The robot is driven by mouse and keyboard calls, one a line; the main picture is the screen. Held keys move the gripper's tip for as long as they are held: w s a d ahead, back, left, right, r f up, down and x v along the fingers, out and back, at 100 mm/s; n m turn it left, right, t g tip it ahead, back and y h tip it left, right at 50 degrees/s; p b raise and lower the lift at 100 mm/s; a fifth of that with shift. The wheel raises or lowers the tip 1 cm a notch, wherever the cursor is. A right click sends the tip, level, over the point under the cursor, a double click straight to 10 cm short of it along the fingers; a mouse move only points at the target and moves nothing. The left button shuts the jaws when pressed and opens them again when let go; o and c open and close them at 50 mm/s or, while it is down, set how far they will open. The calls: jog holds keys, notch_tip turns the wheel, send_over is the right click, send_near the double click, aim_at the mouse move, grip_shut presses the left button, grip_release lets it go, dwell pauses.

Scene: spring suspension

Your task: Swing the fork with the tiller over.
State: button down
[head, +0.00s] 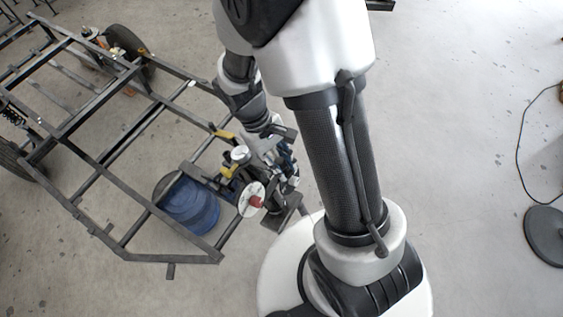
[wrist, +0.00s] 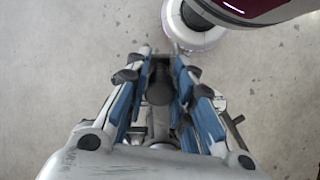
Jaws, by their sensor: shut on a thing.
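My gripper (head: 284,168) is low beside the right edge of the dark metal frame, at a fork assembly. In the wrist view its blue-padded fingers (wrist: 162,62) are closed in on a dark bar, which looks like the tiller (wrist: 160,75). The fork assembly shows a pale disc with a red hub (head: 251,200) and a dark block (head: 284,212) just below my gripper. My gripper and wrist partly cover the fork and tiller, so its exact angle is hard to tell.
The dark tube frame (head: 105,160) fills the left, with wheels at its far side. A blue drum (head: 188,208) stands inside its near corner. Yellow parts (head: 226,135) sit on the frame beside my wrist. Open grey floor (head: 460,110) lies to the right, with a cable and dark disc.

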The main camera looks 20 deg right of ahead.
jog(key=shift+a, duration=0.1)
jog(key=shift+s+a+m, duration=0.25)
jog(key=shift+a+m, duration=0.05)
jog(key=shift+a, duration=0.05)
jog(key=s+a+f+m, duration=0.1)
jog(key=s+a+m, duration=0.1)
jog(key=a+m, duration=0.5)
jog(key=shift+s+a+f+b, duration=0.25)
jog(key=shift+s+a+b, duration=0.15)
jog(key=shift+a, duration=0.85)
jog(key=c, duration=1.4)
grip_release()
jog(key=shift+o, duration=0.2)
jog(key=shift+w, duration=0.1)
